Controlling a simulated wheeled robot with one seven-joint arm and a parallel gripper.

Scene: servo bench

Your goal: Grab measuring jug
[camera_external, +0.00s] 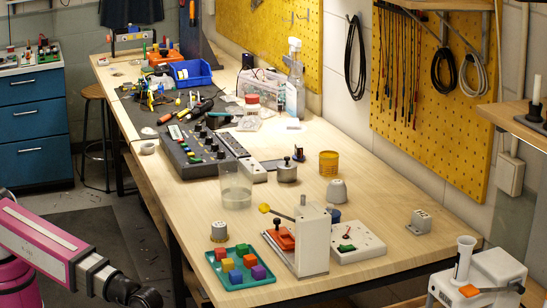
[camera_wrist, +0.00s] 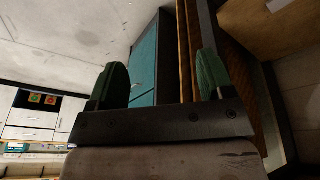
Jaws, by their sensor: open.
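The measuring jug (camera_external: 235,187) is a clear, see-through cylindrical vessel. It stands upright on the wooden bench near the middle of the external view, in front of the control panel. My gripper (camera_wrist: 160,82) shows in the wrist view with its two green finger pads wide apart and nothing between them. In the external view my pink arm is at the lower left, off the bench and well away from the jug; its fingers cannot be made out there. The jug is not in the wrist view.
A black control panel (camera_external: 200,150) stands behind the jug. A green tray (camera_external: 240,284) with coloured blocks, a small grey-topped pot (camera_external: 219,232) and a white lever device (camera_external: 312,242) stand in front. The bench's left edge is near the jug. Bare wood lies to its right.

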